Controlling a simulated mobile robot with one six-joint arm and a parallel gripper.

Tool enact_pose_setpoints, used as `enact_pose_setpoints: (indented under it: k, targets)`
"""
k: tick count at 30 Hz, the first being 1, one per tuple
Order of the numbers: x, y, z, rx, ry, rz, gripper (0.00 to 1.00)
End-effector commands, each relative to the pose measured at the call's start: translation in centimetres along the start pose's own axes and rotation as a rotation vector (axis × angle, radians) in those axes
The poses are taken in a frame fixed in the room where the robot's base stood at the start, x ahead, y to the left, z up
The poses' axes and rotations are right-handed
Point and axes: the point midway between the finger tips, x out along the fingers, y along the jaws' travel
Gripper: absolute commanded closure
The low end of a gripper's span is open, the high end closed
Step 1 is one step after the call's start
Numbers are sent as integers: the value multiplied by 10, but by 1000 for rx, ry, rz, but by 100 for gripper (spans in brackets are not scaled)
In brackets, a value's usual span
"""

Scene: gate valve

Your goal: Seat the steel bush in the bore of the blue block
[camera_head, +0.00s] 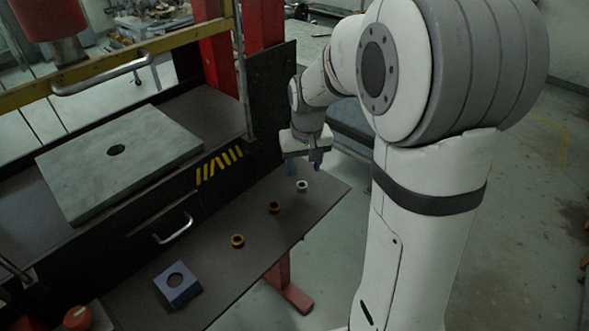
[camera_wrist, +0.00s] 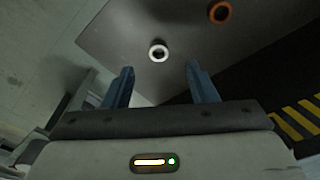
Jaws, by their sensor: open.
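The steel bush (camera_head: 302,186) is a small pale ring on the dark shelf, near its far right end. In the wrist view the bush (camera_wrist: 158,51) lies beyond the fingertips, roughly between their lines. My gripper (camera_head: 304,168) is open and empty, above and slightly left of the bush in the head view. Its two blue fingers (camera_wrist: 160,78) are spread apart and do not touch the bush. The blue block (camera_head: 177,287) sits at the near left end of the shelf. Its round bore (camera_head: 175,280) faces up and looks empty.
A dark brown-orange ring (camera_head: 274,207) and a brass-coloured ring (camera_head: 237,241) lie on the shelf (camera_head: 215,265) between bush and block. A press with a grey plate (camera_head: 118,160) stands to the left. A drawer handle (camera_head: 174,229) and red knob (camera_head: 78,318) are near the shelf.

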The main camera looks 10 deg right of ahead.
Motion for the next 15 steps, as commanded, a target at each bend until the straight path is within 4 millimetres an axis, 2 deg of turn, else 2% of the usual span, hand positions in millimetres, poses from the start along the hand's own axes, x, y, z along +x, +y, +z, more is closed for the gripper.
enact_pose_setpoints:
  k: [15]
  targets:
    - [57, 2, -7, -1, -6, -1, 48]
